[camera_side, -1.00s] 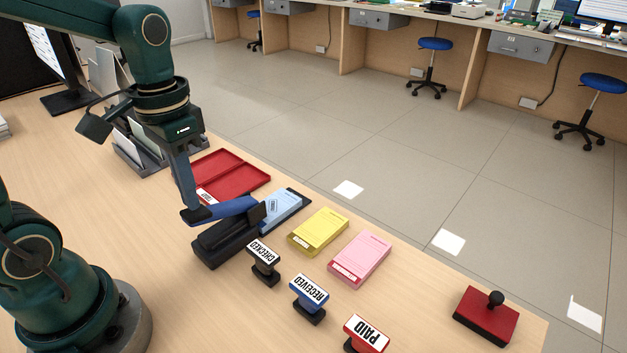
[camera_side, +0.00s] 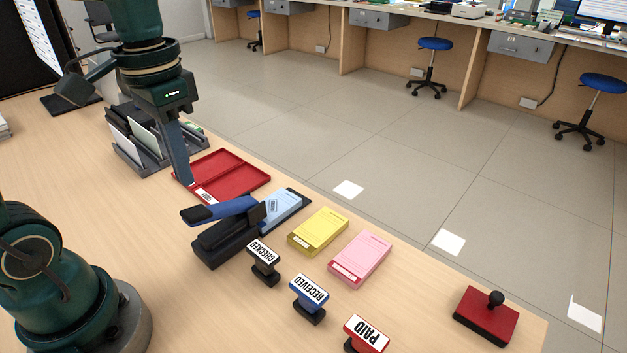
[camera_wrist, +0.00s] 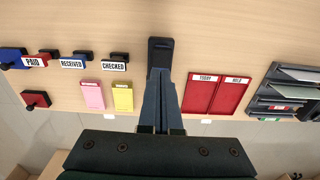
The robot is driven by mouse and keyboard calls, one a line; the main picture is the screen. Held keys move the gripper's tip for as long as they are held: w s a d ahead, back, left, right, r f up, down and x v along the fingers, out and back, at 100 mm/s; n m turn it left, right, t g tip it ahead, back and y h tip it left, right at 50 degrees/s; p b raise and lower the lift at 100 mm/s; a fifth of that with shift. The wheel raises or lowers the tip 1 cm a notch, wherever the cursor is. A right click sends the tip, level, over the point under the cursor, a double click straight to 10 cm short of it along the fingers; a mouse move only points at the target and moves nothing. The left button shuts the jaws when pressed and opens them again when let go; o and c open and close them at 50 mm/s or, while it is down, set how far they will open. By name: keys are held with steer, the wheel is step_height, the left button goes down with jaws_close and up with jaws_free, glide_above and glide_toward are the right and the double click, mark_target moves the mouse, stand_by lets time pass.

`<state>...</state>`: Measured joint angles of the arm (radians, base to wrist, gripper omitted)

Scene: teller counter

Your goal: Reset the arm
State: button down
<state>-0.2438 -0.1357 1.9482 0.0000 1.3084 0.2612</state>
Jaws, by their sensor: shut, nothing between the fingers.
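My gripper (camera_side: 186,180) points down in the side view, fingers together and holding nothing. Its tip is above and just behind the blue handle (camera_side: 222,210) of a black desk device (camera_side: 220,245), apart from it as far as I can tell. A blue slip pad (camera_side: 285,205) lies at the device's far end. In the wrist view the closed fingers (camera_wrist: 160,85) run up the middle, and the black device (camera_wrist: 160,45) shows beyond their tips. The fingers hide part of it and the blue pad.
A red open tray (camera_side: 235,170) lies behind the gripper, with a grey file rack (camera_side: 150,165) to its left. Yellow (camera_side: 318,232) and pink (camera_side: 360,258) pads, CHECKED (camera_side: 264,258), RECEIVED (camera_side: 309,297) and PAID (camera_side: 367,332) stamps and a red ink pad (camera_side: 487,318) stand rightward.

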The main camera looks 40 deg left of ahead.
steer(key=s+d+t, duration=0.2)
steer(key=d+t, duration=0.1)
steer(key=s+d+t, duration=0.1)
steer(key=t, duration=0.1)
steer(key=shift+s+d+f, duration=0.3)
steer(key=shift+d+f, duration=0.05)
steer(key=shift+f, duration=0.05)
steer(key=c, duration=1.5)
jaws_free()
steer(key=shift+c, duration=0.2)
